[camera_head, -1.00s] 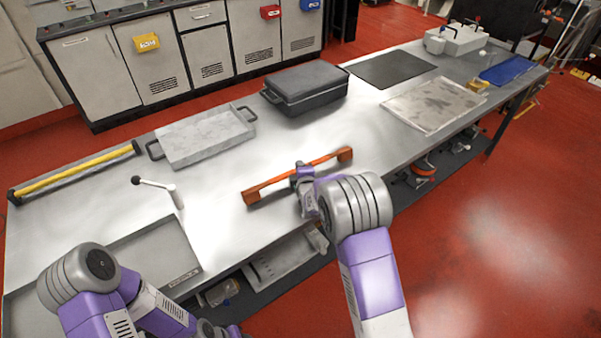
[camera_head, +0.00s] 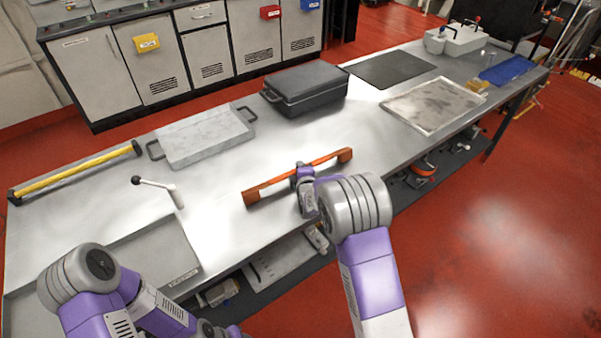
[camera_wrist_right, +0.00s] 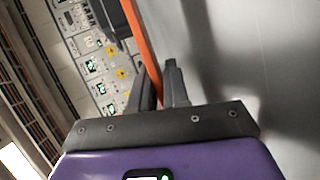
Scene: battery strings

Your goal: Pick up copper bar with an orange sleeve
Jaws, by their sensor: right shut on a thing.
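The copper bar with an orange sleeve (camera_head: 275,185) lies slantwise across the front middle of the grey workbench in the head view. My right gripper (camera_head: 302,170) is shut on it near its middle. In the right wrist view the orange bar (camera_wrist_right: 141,40) runs down between the two dark fingers of the right gripper (camera_wrist_right: 160,85). I cannot tell whether the bar touches the bench or is just above it. Of my left arm only the links show at the lower left; its gripper is out of view.
On the workbench (camera_head: 225,205) stand a black lidded case (camera_head: 305,85), a grey tray with handles (camera_head: 205,137), a yellow rod in a holder (camera_head: 75,175) and a lever handle (camera_head: 160,187). A framed plate (camera_head: 433,103) and a dark mat (camera_head: 390,68) lie to the right.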

